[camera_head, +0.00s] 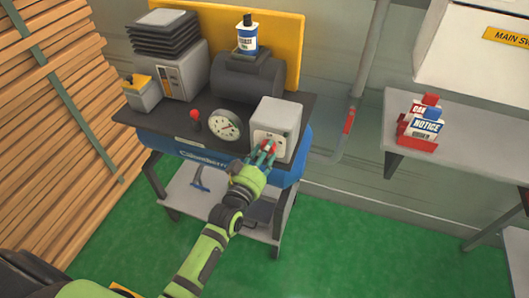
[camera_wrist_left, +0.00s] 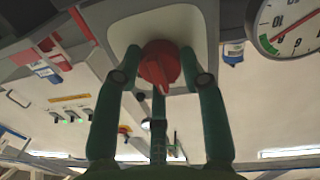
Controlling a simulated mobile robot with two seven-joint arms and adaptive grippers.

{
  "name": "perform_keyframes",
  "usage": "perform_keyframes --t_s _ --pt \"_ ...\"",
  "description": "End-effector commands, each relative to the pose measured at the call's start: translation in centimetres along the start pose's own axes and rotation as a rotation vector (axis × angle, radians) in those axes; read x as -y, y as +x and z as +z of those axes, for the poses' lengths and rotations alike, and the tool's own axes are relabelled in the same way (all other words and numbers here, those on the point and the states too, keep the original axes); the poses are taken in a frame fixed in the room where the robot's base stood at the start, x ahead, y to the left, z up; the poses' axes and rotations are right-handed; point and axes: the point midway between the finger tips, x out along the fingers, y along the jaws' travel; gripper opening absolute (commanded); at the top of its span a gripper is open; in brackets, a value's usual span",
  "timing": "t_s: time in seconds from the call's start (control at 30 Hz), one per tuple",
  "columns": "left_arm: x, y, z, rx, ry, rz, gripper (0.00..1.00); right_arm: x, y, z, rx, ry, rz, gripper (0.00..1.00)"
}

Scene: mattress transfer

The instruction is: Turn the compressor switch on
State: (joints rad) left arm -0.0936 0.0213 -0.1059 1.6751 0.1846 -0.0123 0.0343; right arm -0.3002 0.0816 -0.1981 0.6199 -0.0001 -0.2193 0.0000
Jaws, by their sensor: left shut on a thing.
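The compressor (camera_head: 185,150) is a blue and dark machine on a grey stand. At its right front stands a light grey switch box (camera_head: 277,120) with a red rotary knob (camera_head: 267,146). My left gripper (camera_head: 265,154) is at the front face of this box with its green fingers at the knob. In the left wrist view the red knob (camera_wrist_left: 159,67) sits on a pale plate between the fingers of the left gripper (camera_wrist_left: 160,80), which is shut on it. My right gripper shows in neither view.
A pressure gauge (camera_head: 225,126) and a red-topped lever (camera_head: 195,117) are left of the box. A bottle (camera_head: 246,37) stands on the dark motor. A grey table (camera_head: 465,140) with notice tags (camera_head: 426,126) is at right. Green floor is clear in front.

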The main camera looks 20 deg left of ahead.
Motion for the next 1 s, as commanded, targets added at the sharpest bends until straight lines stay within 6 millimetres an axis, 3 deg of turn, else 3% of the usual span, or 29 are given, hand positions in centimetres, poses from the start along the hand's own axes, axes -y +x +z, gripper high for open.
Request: perform_keyframes --t_s 0.57,1.0 --pt "-0.1 0.1 -0.6 0.001 0.121 -0.002 0.09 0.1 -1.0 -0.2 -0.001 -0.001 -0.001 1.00" --pt "-0.1 0.2 -0.8 0.027 0.509 -0.010 0.08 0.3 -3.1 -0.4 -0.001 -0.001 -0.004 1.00"
